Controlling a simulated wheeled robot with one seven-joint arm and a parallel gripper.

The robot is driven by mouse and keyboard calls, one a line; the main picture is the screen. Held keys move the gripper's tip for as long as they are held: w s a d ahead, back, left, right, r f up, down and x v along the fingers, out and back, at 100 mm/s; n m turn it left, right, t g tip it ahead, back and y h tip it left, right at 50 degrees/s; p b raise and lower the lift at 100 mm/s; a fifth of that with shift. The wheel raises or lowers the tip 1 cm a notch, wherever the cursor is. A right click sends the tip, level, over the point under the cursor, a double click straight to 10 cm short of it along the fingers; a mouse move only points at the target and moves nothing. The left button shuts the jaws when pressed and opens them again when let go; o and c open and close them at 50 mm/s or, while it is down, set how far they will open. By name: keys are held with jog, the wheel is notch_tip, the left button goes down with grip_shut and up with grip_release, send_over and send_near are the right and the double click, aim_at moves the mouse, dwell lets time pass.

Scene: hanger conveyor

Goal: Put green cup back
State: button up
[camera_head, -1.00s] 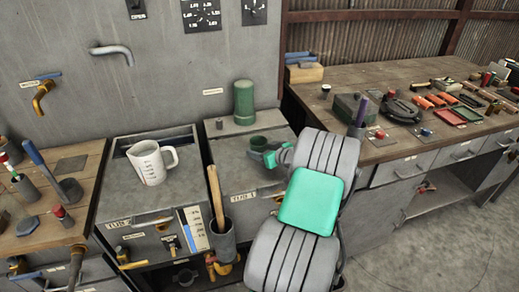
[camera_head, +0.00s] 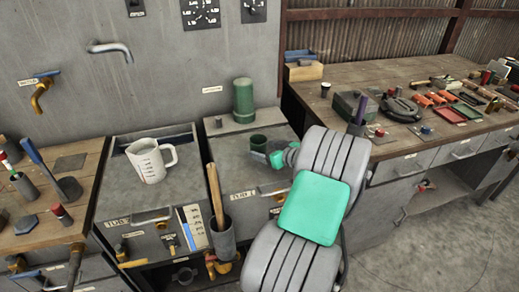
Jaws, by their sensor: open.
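A small dark green cup (camera_head: 258,143) stands upright on the grey top of the TUB 1 cabinet (camera_head: 226,160). My gripper (camera_head: 262,158) is open beside the cup, on its near right side. The gap between the jaws and the cup is too small to judge here. My arm hides part of the cabinet's right side. A taller green cylinder (camera_head: 243,102) stands behind the cup on the back ledge, near a small label.
A white measuring jug (camera_head: 151,161) stands on the left tub cabinet (camera_head: 120,193). A holder with a wooden handle (camera_head: 215,195) is in front. The right workbench (camera_head: 385,78) carries many tools. Taps stick out of the back wall.

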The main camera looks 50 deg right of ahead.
jog(key=v, duration=0.8)
jog(key=shift+s+r+b, duration=0.1)
jog(key=shift+s+b, duration=0.15)
jog(key=shift+b, duration=0.15)
